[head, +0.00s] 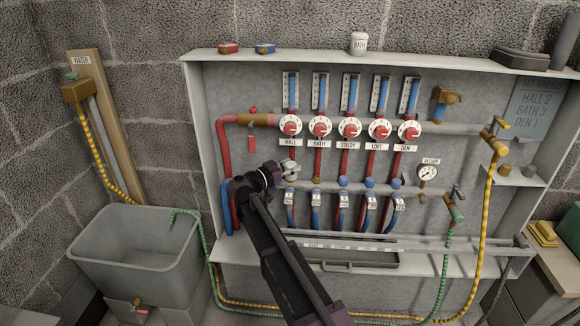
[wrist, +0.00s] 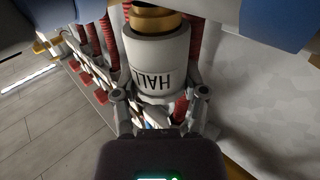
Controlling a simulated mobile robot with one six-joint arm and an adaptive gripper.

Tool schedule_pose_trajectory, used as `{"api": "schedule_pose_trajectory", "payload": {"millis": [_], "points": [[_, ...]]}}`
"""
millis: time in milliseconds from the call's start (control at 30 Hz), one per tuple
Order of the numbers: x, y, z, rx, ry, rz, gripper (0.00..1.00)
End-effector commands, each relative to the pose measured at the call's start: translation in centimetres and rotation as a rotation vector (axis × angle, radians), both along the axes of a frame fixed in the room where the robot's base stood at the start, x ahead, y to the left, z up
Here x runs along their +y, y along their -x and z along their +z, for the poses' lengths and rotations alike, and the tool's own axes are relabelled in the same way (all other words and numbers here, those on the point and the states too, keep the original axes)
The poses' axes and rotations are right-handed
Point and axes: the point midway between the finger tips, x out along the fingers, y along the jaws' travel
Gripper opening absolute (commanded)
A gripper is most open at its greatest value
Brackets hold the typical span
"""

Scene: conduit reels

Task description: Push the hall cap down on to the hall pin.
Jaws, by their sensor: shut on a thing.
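The hall cap (wrist: 160,62) is a pale grey-white cylinder marked HALL, upside down in the wrist view. My gripper (wrist: 160,97) is shut on it, with one finger on each side. A brass collar (wrist: 152,20) shows at the cap's far end, in line with it; I cannot tell whether the cap is seated. The hall pin itself is hidden by the cap. In the head view my gripper (head: 287,169) is at the leftmost column of the manifold, below the HALL label (head: 290,142), with the cap only small and pale between its fingers.
Red-centred dials (head: 350,128) and red pipes stand close above and beside my gripper. A white BATH cap (head: 359,43) stands on the top shelf. A grey tub (head: 135,255) is at the left.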

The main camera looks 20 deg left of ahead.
Motion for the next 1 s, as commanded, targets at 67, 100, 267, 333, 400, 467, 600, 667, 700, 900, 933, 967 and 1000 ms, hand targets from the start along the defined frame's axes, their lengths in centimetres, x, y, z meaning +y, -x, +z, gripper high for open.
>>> {"api": "schedule_pose_trajectory", "payload": {"millis": [67, 100, 267, 333, 400, 467, 600, 667, 700, 900, 933, 967, 1000], "points": [[0.00, 0.00, -0.02, 0.000, 0.000, 0.000, 0.10], [0.00, 0.00, -0.03, 0.000, 0.000, 0.000, 0.10], [0.00, 0.00, -0.08, 0.000, 0.000, 0.000, 0.10], [0.00, 0.00, -0.10, 0.000, 0.000, 0.000, 0.10], [0.00, 0.00, -0.12, 0.000, 0.000, 0.000, 0.10], [0.00, 0.00, -0.14, 0.000, 0.000, 0.000, 0.10], [0.00, 0.00, -0.15, 0.000, 0.000, 0.000, 0.10], [0.01, 0.01, -0.16, 0.000, 0.000, 0.000, 0.59], [0.01, 0.01, -0.16, 0.001, -0.001, 0.000, 0.71], [0.01, 0.01, -0.16, 0.000, 0.000, 0.000, 0.96], [0.01, 0.01, -0.16, 0.000, 0.000, 0.000, 0.96], [0.01, 0.01, -0.16, 0.000, 0.000, 0.000, 0.96], [0.01, 0.01, -0.16, 0.000, 0.000, 0.000, 0.96]]}}
